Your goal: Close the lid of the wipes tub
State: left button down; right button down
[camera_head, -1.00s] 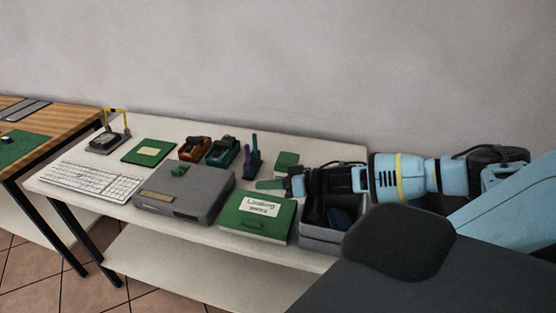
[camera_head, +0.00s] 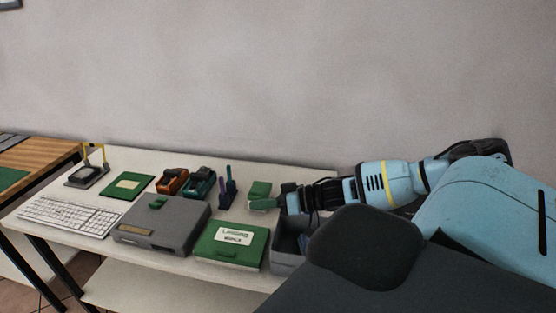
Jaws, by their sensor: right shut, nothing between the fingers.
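I cannot tell for sure which thing is the wipes tub. No open lid shows clearly. My left gripper is not in view.
The white table (camera_head: 130,258) also holds a grey box (camera_head: 160,231), a white keyboard (camera_head: 70,216), a green board (camera_head: 126,187), an orange device (camera_head: 172,181), a teal device (camera_head: 198,184) and an upright purple-teal item (camera_head: 228,189). An open grey bin (camera_head: 282,262) stands below my right gripper.

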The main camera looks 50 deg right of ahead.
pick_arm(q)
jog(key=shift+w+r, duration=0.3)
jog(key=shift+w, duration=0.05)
pick_arm(e)
jog(key=shift+v, duration=1.7)
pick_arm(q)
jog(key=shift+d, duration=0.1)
pick_arm(e)
jog(key=shift+s+a, duration=0.1)
jog(key=shift+a, duration=0.05)
